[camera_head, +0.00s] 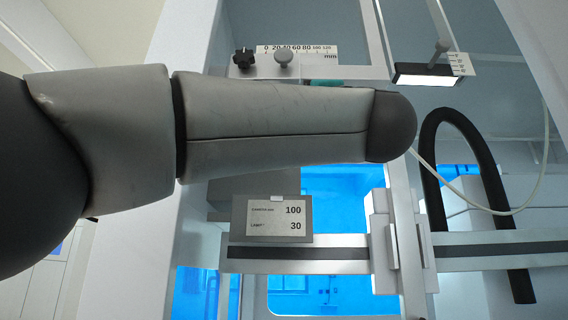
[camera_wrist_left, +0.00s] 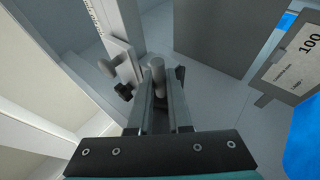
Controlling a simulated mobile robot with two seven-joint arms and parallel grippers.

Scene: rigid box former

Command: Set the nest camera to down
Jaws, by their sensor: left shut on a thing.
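My left arm crosses the head view from the left and hides most of my left gripper; only a teal edge shows. In the left wrist view, my left gripper (camera_wrist_left: 159,92) is shut on an upright grey round post (camera_wrist_left: 158,74), which stands between its fingers. Black knobs (camera_wrist_left: 181,72) are close on both sides of it. I cannot tell which part is the nest camera. A label card (camera_head: 272,217) reads 100 and 30; its small words are hard to read. My right gripper is not in view.
A millimetre scale (camera_head: 298,49) with a black star knob (camera_head: 243,58) and a grey knob (camera_head: 283,60) is above my arm. A lit bar (camera_head: 428,78) with a knob and small scale hangs at upper right. A black hoop (camera_head: 483,150) and a rail (camera_head: 300,254) are close by.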

